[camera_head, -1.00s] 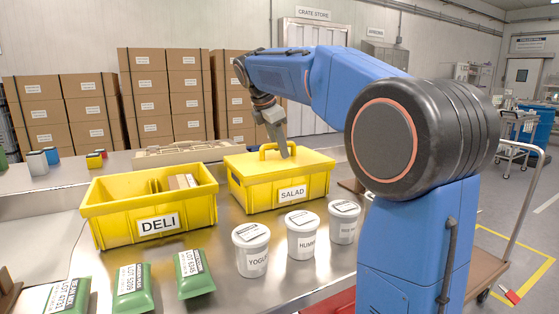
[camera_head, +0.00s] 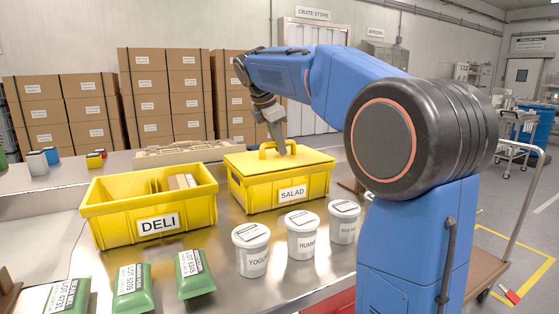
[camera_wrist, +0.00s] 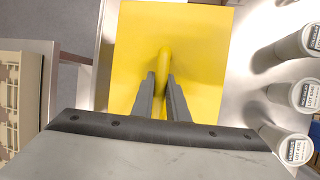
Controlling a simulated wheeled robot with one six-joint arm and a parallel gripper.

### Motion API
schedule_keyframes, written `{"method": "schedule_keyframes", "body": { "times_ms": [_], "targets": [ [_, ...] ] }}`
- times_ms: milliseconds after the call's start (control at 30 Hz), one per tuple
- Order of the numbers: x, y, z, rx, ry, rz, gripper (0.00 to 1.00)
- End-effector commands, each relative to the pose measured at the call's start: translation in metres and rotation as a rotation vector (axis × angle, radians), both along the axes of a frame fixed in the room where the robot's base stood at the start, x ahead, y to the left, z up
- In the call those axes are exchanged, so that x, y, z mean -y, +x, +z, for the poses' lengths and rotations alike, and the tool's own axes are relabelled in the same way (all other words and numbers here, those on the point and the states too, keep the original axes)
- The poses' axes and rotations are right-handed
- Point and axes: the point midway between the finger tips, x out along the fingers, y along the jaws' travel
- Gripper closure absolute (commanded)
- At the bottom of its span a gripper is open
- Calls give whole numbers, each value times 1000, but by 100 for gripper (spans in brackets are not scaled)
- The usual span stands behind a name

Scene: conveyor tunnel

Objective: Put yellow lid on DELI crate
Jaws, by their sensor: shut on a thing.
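The yellow lid (camera_head: 300,161) lies on the SALAD crate (camera_head: 262,195), and its arched handle stands up on top. My gripper (camera_head: 280,151) reaches down to the lid. In the wrist view my gripper (camera_wrist: 164,108) has its two fingers on either side of the yellow handle (camera_wrist: 164,62), shut on it; the lid (camera_wrist: 205,45) fills the middle of that view.
White tubs stand in front of the SALAD crate, including one labelled YOGU (camera_head: 251,262). Green packs (camera_head: 194,273) lie in front of the DELI crate. A beige tray (camera_head: 185,151) is behind the crates. Bare metal table (camera_head: 222,225) shows between the crates and the tubs.

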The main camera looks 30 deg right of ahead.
Motion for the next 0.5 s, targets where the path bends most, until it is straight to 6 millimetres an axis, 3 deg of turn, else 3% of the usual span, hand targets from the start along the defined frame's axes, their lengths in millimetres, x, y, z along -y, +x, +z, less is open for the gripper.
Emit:
{"method": "schedule_keyframes", "body": {
  "times_ms": [500],
  "targets": [
    [0, 0, 17, 1, 0, -1, 100]
  ]
}}
